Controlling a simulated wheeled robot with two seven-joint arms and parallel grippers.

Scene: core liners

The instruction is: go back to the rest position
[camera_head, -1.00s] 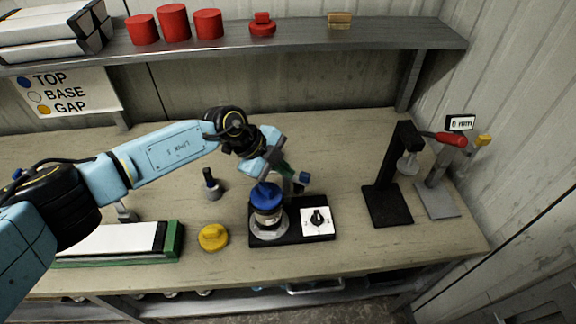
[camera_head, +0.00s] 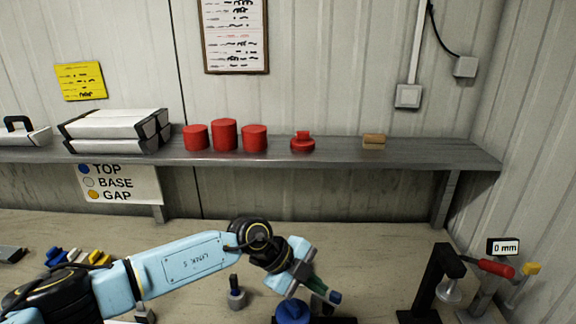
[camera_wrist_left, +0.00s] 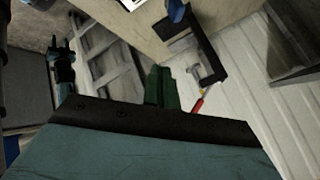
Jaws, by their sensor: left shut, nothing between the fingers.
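My left arm comes in from the left in the head view, and its left gripper (camera_head: 325,292) hangs above the bench, its fingers shut and empty. The fingers also show in the left wrist view (camera_wrist_left: 162,88) as a dark green pair close together. Just below the gripper in the head view is a blue knobbed cap (camera_head: 292,312), cut by the lower edge of the picture; the gripper is apart from it.
A black stand (camera_head: 436,280) and a red-handled press (camera_head: 496,268) with a "0 mm" display (camera_head: 503,247) stand at the right. A shelf (camera_head: 400,155) with red cylinders (camera_head: 224,134) runs along the back wall. Bare bench (camera_head: 195,232) lies behind the arm.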

